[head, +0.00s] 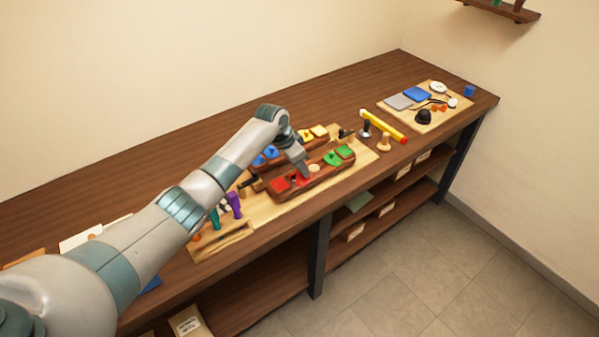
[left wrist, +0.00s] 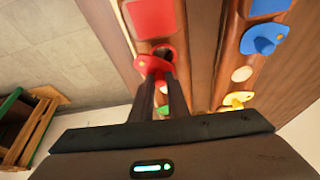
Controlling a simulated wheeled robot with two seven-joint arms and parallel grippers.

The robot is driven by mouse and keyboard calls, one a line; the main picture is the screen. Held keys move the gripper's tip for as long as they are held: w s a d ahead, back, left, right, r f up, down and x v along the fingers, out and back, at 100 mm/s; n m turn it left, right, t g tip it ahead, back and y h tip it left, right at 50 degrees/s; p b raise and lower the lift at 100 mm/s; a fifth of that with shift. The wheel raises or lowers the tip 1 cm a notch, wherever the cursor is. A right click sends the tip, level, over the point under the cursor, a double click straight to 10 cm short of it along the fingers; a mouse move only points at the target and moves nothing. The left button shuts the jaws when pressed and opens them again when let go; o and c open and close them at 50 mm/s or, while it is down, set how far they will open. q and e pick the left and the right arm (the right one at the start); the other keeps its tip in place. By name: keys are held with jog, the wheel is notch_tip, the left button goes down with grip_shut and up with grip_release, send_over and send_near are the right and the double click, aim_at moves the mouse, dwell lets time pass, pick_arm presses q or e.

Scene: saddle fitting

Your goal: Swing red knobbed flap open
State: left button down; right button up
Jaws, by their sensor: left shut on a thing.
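The red knobbed flap (left wrist: 150,66) shows in the left wrist view on a dark wooden block, beside a red square plate (left wrist: 152,18). A dark round opening shows right next to the flap. My left gripper (left wrist: 163,76) is shut on the red flap, its fingers reaching up to it. In the head view my left gripper (head: 303,174) comes down onto the front wooden block (head: 315,185), close to the red square (head: 279,185). The gripper hides most of the flap there. My right gripper is in neither view.
The front block also carries green pieces (head: 333,158). A second block behind holds blue (head: 271,152) and yellow (head: 306,136) pieces. Purple and teal pegs (head: 235,204) stand at the left. A yellow tool (head: 388,126) and a board (head: 427,120) with small items lie to the right.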

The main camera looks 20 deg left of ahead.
pick_arm(q)
jog(key=m+g+b, duration=0.1)
jog(key=m+b, duration=0.2)
jog(key=d+m+g+h+b, duration=0.1)
jog(key=m+b, duration=0.2)
jog(key=d+m+g+b, duration=0.1)
jog(key=m+b, duration=0.2)
jog(key=b, duration=0.1)
jog(key=shift+s+f, duration=0.1)
jog(key=shift+f, duration=0.1)
jog(key=shift+s+d+r+m+g+h+b, duration=0.15)
jog(key=shift+m+g+b, duration=0.15)
jog(key=shift+m+b, duration=0.3)
jog(key=shift+s+d+r+m+g+h+b, duration=0.15)
jog(key=shift+m+g+b, duration=0.15)
jog(key=shift+m+b, duration=0.25)
jog(key=shift+w+f, duration=0.1)
jog(key=c, duration=1.7)
grip_release()
